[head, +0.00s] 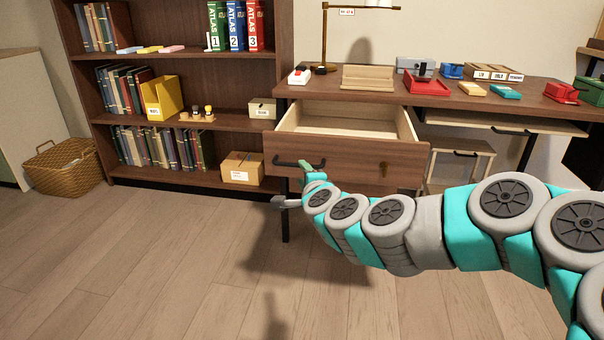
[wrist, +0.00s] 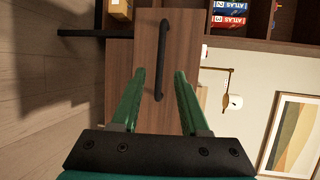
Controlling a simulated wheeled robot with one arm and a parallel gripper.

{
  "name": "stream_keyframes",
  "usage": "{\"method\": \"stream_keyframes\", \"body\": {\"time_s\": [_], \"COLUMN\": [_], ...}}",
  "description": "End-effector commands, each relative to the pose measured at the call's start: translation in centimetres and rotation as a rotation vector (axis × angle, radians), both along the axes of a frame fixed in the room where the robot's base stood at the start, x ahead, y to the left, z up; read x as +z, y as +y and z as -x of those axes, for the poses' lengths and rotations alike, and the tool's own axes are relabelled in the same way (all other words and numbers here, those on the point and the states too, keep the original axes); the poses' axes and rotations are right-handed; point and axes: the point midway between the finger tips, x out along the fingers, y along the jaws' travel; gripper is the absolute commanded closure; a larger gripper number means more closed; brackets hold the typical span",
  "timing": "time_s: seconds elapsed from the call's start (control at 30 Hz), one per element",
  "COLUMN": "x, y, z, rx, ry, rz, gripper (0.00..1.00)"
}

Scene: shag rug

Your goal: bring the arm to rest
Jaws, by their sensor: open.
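My gripper (head: 296,182) is at the end of my teal and grey arm, in front of the desk's open drawer (head: 345,160). In the wrist view my gripper (wrist: 159,82) shows two green fingers spread apart with nothing between them. The drawer's black handle (wrist: 163,60) lies beyond the fingertips, roughly in line with the gap. In the head view the handle (head: 297,163) shows close to the gripper. I cannot tell the exact distance between them. The drawer is pulled out and its visible interior looks empty.
The desk (head: 445,98) carries a lamp (head: 325,40), a wooden stand, red and blue items and small boxes. A bookshelf (head: 188,62) stands left with books and a yellow holder (head: 162,98). A wicker basket (head: 62,168) is far left. The wooden floor (head: 150,270) in front is clear.

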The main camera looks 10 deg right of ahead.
Motion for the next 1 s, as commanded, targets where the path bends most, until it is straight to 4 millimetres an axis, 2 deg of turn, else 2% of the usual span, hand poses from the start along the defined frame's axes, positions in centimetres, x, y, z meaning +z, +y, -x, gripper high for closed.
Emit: {"method": "stream_keyframes", "body": {"time_s": [0.27, 0.37, 0.47, 0.6, 0.7, 0.87, 1.0], "x": [0.2, 0.8, 1.2, 0.0, -1.5, -4.3, -6.3], "y": [0.7, 2.5, 5.3, 8.6, 9.6, 8.7, 5.9], "z": [0.3, 1.4, 3.7, 8.4, 12.4, 19.3, 25.9], "rx": [0.03, 0.117, 0.262, 0.498, 0.653, 0.876, 1.049], "ry": [0.004, 0.016, 0.044, 0.122, 0.196, 0.35, 0.523], "rz": [0.019, 0.083, 0.199, 0.4, 0.542, 0.756, 0.912], "gripper": [0.55, 0.55, 0.55, 0.55, 0.55, 0.55, 0.55]}}
